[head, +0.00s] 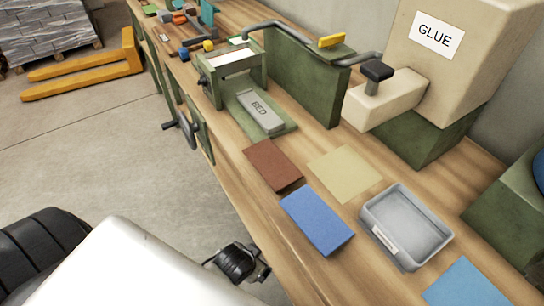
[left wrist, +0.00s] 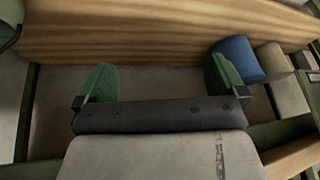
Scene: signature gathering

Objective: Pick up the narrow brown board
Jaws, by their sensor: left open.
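A reddish-brown board (head: 272,165) lies flat on the wooden workbench in the head view, near the front edge, just behind a blue board (head: 317,221). No gripper touches it. In the left wrist view my left gripper (left wrist: 161,82) is open, its two green fingertips wide apart with nothing between them. A long wooden edge runs across beyond the fingertips. The brown board cannot be made out in that view. My right gripper is not in view.
A tan board (head: 344,173) and grey tray (head: 370,224) lie near the brown board. Behind stand a green fixture marked BED (head: 262,112) and a GLUE machine (head: 450,60). Blue (left wrist: 237,60) and tan (left wrist: 272,62) rounded objects show right of my left gripper.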

